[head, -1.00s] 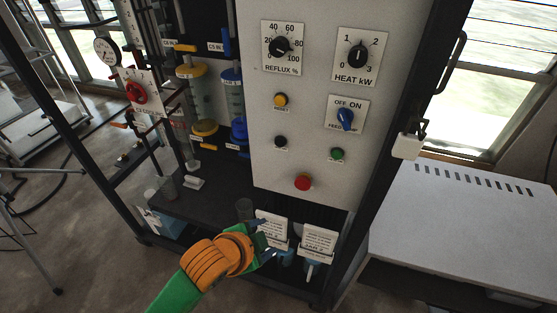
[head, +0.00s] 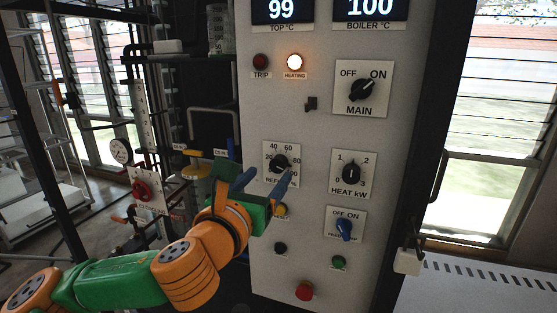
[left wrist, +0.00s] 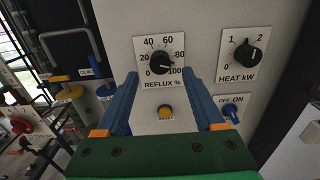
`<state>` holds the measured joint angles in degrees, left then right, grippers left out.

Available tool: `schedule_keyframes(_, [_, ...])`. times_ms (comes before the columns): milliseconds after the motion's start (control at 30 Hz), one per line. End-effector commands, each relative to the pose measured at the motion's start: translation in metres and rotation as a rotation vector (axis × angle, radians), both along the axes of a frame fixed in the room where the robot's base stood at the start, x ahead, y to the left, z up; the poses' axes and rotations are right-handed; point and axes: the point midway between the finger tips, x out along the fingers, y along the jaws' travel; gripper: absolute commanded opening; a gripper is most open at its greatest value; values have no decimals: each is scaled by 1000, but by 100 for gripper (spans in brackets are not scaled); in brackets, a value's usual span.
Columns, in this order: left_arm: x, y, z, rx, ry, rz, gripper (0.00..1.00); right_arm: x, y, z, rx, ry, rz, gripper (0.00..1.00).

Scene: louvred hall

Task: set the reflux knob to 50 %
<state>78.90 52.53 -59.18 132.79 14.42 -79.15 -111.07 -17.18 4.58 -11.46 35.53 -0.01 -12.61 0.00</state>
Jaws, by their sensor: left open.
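The reflux knob (head: 279,163) is a black round knob on a white scale plate on the light grey panel. It also shows in the left wrist view (left wrist: 160,63), where its pointer appears to aim right, near the 100 end of the scale. My left gripper (head: 262,181) is open and empty in front of the panel. Its two blue fingers point at the panel, just below the knob and to either side of it in the left wrist view (left wrist: 161,82). They look apart from the knob. In the head view the fingers hide part of the REFLUX label. My right gripper is not in view.
The heat knob (head: 351,174) sits right of the reflux knob, with the blue feed switch (head: 345,229) below it. A yellow reset button (left wrist: 166,112) is just under the reflux plate. The main switch (head: 362,89) is above. Piping and valves stand left of the panel.

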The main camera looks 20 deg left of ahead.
Motion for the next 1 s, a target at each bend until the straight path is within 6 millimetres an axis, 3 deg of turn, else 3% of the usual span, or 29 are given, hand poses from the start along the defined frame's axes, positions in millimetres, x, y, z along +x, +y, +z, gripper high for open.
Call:
schedule_keyframes(333, [49, -2, -1, -1, 0, 0, 70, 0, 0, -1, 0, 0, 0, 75])
schedule_keyframes(733, [55, -2, -1, -1, -1, -2, 70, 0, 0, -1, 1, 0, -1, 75])
schedule_keyframes(767, [55, -2, -1, -1, -1, -2, 67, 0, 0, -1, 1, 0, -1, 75])
schedule_keyframes(1000, [55, -2, -1, -1, -1, -1, 2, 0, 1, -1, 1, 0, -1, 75])
